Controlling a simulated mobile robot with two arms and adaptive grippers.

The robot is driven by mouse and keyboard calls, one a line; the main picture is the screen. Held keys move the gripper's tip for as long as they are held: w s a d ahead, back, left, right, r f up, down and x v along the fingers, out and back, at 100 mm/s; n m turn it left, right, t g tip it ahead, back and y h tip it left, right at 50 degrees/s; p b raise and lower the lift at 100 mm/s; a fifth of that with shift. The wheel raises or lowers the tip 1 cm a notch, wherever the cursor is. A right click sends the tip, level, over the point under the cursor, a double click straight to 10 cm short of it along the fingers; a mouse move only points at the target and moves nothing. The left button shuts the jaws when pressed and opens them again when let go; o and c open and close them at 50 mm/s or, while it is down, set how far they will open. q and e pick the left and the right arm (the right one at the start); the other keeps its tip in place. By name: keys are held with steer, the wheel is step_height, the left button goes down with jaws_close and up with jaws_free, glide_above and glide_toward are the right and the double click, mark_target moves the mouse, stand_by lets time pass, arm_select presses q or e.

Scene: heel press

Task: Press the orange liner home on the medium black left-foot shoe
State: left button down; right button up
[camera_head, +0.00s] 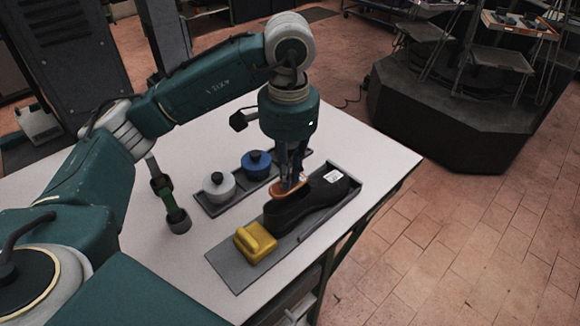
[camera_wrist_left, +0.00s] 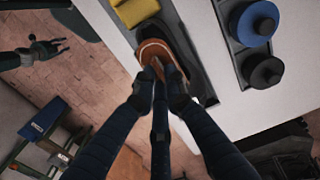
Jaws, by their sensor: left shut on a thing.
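The black shoe (camera_head: 318,204) lies on a grey tray (camera_head: 232,277) on the white table, with a white label near its toe. The orange liner (camera_head: 276,193) is at the shoe's opening, near the heel end; it also shows in the left wrist view (camera_wrist_left: 151,47) within the black shoe (camera_wrist_left: 198,76). My left gripper (camera_head: 291,184) points down over the opening. In the left wrist view its fingertips (camera_wrist_left: 160,68) are close together on the liner. How deep the liner sits is hard to tell. My right gripper is not in view.
A yellow block with a handle (camera_head: 255,241) sits on the tray by the shoe's heel. A grey knobbed piece (camera_head: 217,187) and a blue one (camera_head: 256,164) stand in a dark tray behind. A green-handled tool (camera_head: 173,209) stands left. The table's right side is clear.

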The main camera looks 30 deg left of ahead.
arm_select(q)
steer(key=f+b, duration=0.1)
steer(key=f, duration=0.1)
steer(key=f+b, duration=0.1)
steer(key=f, duration=0.1)
steer(key=shift+w+f, duration=0.2)
steer(key=shift+f, duration=0.05)
step_height(320, 180, down, 4)
steer(key=b, duration=0.4)
steer(key=shift+r, duration=0.25)
steer(key=shift+f+b, duration=0.3)
steer(key=shift+b, duration=0.05)
steer(key=c, duration=1.7)
jaws_free()
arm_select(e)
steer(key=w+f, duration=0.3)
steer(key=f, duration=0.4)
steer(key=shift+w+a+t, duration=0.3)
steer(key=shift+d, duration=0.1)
